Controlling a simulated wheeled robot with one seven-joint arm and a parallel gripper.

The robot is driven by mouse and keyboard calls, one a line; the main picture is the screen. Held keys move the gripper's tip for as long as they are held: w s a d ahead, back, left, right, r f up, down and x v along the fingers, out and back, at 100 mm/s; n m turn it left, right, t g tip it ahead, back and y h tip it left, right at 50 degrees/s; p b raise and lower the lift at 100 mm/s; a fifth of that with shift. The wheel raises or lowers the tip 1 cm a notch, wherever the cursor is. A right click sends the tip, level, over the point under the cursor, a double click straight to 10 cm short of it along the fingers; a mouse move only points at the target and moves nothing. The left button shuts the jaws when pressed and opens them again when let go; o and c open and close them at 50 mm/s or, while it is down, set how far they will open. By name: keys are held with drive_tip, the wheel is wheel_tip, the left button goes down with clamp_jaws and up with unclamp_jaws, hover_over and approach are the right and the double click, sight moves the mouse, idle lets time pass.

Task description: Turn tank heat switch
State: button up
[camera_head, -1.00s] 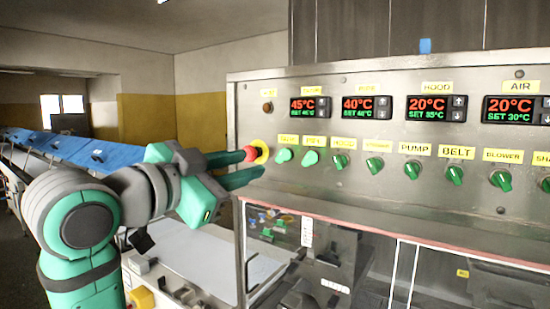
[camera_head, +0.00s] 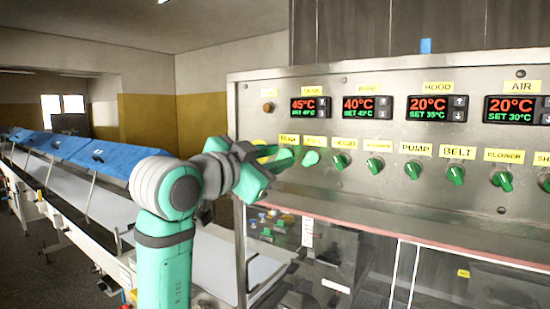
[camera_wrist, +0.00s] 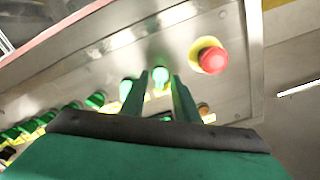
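The leftmost green switch (camera_head: 286,154) of the panel's knob row sits under a small yellow label, too blurred to read surely; I take it as the tank heat switch. In the wrist view this knob (camera_wrist: 160,76) shows between the two finger tips. My gripper (camera_head: 274,163) is at the panel's left end, its fingers pointing at the knob. In the wrist view my gripper (camera_wrist: 160,80) is open, with a finger on each side of the knob. I cannot tell if either finger touches it.
A red stop button (camera_wrist: 210,57) on a yellow base is close beside the fingers; my gripper mostly hides it in the head view. A second green switch (camera_head: 311,158) is just right of the first. Displays (camera_head: 310,107) are above. A conveyor (camera_head: 90,185) runs at left.

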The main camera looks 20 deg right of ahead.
clamp_jaws()
drive_tip(key=n, duration=0.5)
drive_tip(key=shift+r+n, duration=0.1)
drive_tip(key=shift+n, duration=0.3)
drive_tip(key=n, duration=0.6)
drive_tip(key=shift+a, duration=0.15)
drive_tip(key=shift+r, duration=0.1)
idle(0.4)
